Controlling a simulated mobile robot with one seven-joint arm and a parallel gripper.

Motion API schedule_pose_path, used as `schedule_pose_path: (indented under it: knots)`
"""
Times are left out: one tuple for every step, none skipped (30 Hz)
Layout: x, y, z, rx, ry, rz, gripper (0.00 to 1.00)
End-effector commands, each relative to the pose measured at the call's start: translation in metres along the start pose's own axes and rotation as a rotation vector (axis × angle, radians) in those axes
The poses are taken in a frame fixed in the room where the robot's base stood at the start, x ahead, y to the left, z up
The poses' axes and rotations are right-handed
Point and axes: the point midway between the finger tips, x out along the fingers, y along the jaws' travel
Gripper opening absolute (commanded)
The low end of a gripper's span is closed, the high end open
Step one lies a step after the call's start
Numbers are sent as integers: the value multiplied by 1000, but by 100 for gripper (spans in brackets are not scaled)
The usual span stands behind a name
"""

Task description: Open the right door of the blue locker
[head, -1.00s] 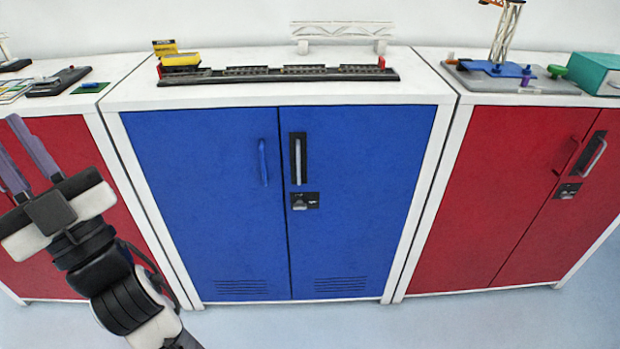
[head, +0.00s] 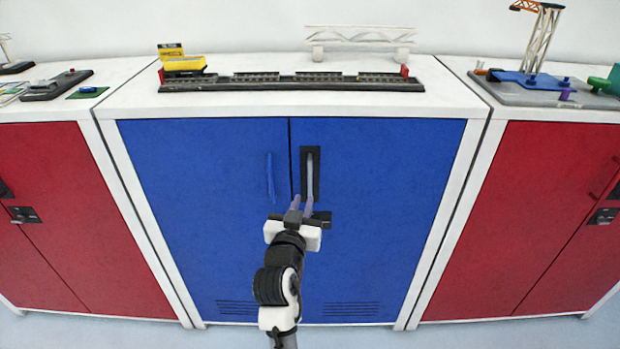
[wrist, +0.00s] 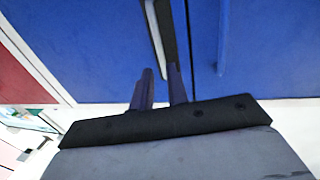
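The blue locker (head: 135,150) stands in the middle of the head view with both doors shut. Its right door (head: 390,200) carries a grey upright handle (head: 310,173) on a black plate near the centre seam. My gripper (head: 303,198) is in front of the lower end of this handle, fingers pointing at the door. In the wrist view, the two fingers (wrist: 160,72) are apart, and the lower end of the handle (wrist: 158,35) shows between or just beyond their tips. I cannot tell whether they touch it. The lock below the handle is mostly hidden by my gripper.
The left door (head: 200,200) has a blue handle (head: 270,178) close to the left of my gripper. Red lockers stand at left (head: 60,190) and right (head: 545,190). A model track (head: 290,83) and a white bridge (head: 360,36) stand on top. Floor shows along the bottom.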

Motion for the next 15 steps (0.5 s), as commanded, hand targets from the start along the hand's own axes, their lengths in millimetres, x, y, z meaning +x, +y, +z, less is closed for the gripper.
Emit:
schedule_pose_path:
  knots:
    - [12, 1, -4, 1, 0, 2, 16]
    - [19, 0, -4, 0, 0, 2, 16]
    - [28, 0, -4, 0, 1, 1, 16]
    - [34, 1, -4, 0, 1, 2, 16]
    - [40, 1, -4, 0, 1, 2, 16]
    - [48, 0, -3, 0, 0, 1, 16]
    - [54, 0, -4, 1, 2, 0, 16]
    - [59, 0, -3, 1, 0, 0, 16]
    - [65, 0, -3, 1, 0, 0, 16]
    - [69, 0, -3, 2, 1, 0, 16]
    - [73, 0, -3, 1, 1, 0, 16]
    - [78, 0, -2, 1, 1, 0, 16]
    - [80, 0, -2, 1, 1, 0, 16]
    - [83, 0, -2, 1, 1, -1, 16]
    - [85, 0, -2, 1, 1, -1, 16]
